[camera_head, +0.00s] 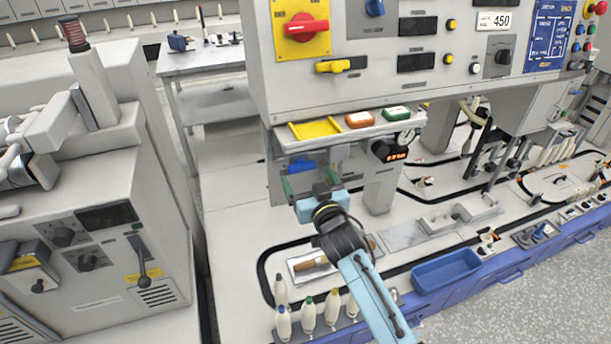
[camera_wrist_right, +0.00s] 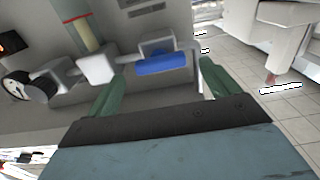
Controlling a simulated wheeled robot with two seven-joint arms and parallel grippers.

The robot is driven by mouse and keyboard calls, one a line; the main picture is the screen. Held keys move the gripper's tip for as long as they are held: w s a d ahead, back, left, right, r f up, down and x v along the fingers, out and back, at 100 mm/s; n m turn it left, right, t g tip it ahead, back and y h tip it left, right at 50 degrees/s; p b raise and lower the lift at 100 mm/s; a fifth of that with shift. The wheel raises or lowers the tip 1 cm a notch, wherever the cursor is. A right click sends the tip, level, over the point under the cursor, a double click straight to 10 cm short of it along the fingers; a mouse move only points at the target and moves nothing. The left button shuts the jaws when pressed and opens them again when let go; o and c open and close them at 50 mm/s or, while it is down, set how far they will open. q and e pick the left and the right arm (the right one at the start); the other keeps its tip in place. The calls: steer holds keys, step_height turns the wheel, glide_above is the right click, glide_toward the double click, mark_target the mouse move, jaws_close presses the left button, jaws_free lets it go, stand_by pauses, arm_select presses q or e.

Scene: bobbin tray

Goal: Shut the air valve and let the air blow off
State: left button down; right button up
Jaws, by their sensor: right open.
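The air valve's blue handle (camera_head: 300,166) shows under the control cabinet in the head view, partly hidden by my right gripper (camera_head: 311,174). In the right wrist view the blue handle (camera_wrist_right: 162,63) lies roughly in line with a grey pipe and its fittings (camera_wrist_right: 97,69). My right gripper (camera_wrist_right: 160,85) is open with green fingers. The handle shows between and just beyond the fingertips; I cannot tell whether either finger touches it. A round gauge (camera_wrist_right: 15,86) stands at the pipe's left end. My left gripper is not in view.
The cabinet (camera_head: 360,80) with a red rotary switch (camera_head: 301,27) overhangs my right gripper. A yellow tray (camera_head: 315,128) sits on its ledge. Below are several bobbins (camera_head: 308,312) and a blue bin (camera_head: 446,271). A grey machine (camera_head: 95,220) stands at left.

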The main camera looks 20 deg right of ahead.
mark_target(302, 167)
steer(key=shift+w, duration=1.15)
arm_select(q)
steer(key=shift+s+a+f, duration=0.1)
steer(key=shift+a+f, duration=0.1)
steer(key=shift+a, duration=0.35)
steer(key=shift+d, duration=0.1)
arm_select(e)
steer(key=shift+c, duration=0.5)
steer(key=c, duration=0.9)
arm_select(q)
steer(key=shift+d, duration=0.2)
